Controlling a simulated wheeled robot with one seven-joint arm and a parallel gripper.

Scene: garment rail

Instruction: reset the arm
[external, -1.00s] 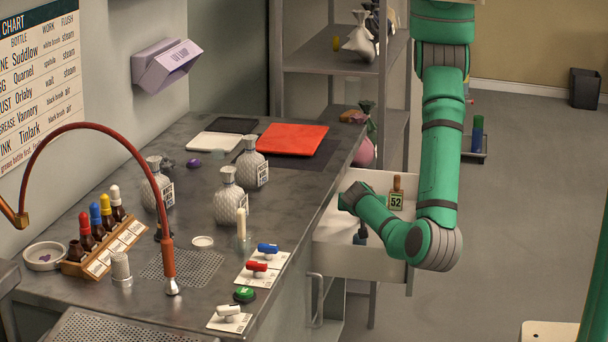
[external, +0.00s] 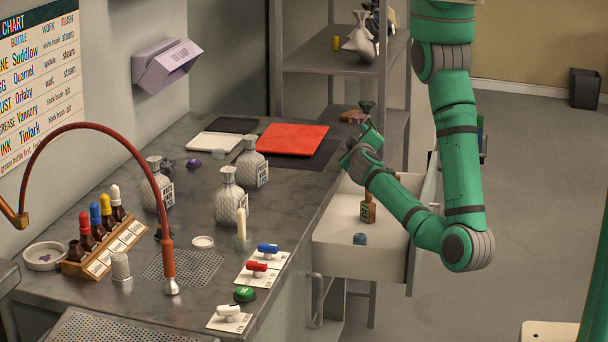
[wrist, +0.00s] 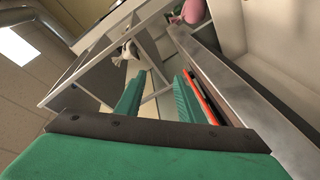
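My gripper (external: 366,138) is raised above the far part of the open drawer, beside the counter's right edge, fingers pointing up. In the wrist view its two green fingers (wrist: 160,80) stand apart with nothing between them. My arm bends at a low elbow to the right of the drawer, and its forearm crosses over the drawer. The white drawer (external: 335,258) is open. A brown bottle (external: 368,210) and a small blue item (external: 360,239) stand in it; my forearm hides part of the inside.
The counter holds grey bottles (external: 229,195), a red tray (external: 292,139), a rack of droppers (external: 105,245) and coloured switches (external: 257,267).

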